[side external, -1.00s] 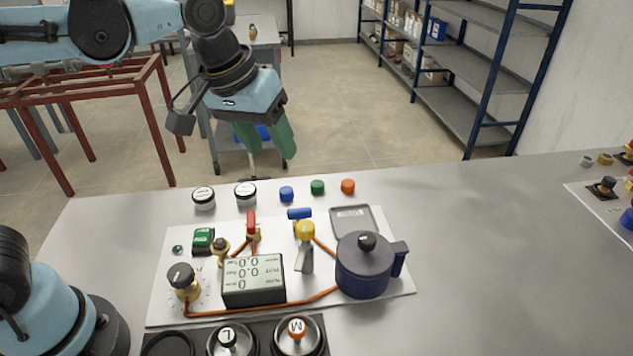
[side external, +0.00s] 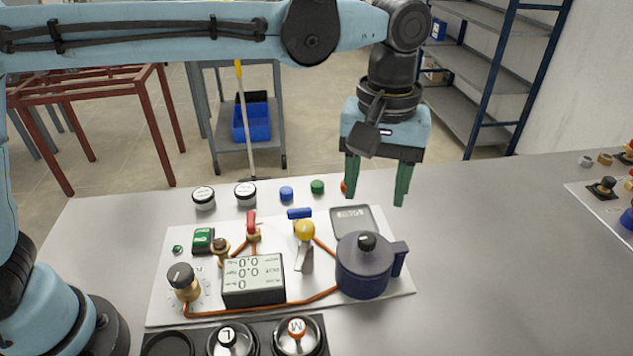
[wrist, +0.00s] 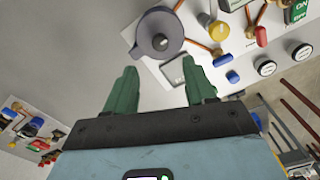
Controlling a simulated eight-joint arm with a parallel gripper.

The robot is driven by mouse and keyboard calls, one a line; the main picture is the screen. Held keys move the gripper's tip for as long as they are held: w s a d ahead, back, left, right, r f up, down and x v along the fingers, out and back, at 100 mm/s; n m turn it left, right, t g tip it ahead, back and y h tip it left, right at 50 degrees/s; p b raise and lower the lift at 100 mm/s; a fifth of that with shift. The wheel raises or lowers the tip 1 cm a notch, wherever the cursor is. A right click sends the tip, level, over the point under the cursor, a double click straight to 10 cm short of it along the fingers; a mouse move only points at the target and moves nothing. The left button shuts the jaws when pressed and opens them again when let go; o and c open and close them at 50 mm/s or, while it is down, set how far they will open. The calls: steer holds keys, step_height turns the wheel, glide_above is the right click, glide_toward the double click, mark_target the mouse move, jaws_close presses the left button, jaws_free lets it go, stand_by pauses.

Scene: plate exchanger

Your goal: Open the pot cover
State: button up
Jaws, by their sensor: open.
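The dark blue pot (side external: 362,274) stands at the right end of the white board, with its cover on. The cover has a black knob (side external: 367,241) on top, and the pot has a side handle (side external: 399,258) at its right. My gripper (side external: 377,195) is open and empty, with its green fingers pointing down. It is above and behind the pot, apart from it. In the wrist view the pot (wrist: 152,48) and its knob (wrist: 160,42) show beyond the spread fingers (wrist: 160,82).
The white board (side external: 210,312) also holds a display box (side external: 253,279), a yellow-topped valve (side external: 305,232), a red valve (side external: 251,224) and a grey scale (side external: 351,219). Blue and green buttons (side external: 317,187) stand behind it. The table right of the pot (side external: 490,260) is clear.

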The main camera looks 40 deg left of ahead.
mark_target(367, 237)
step_height(367, 237, down, 9)
steer(key=shift+f, duration=0.15)
steer(key=shift+c, duration=0.2)
jaws_close()
stand_by(0.3)
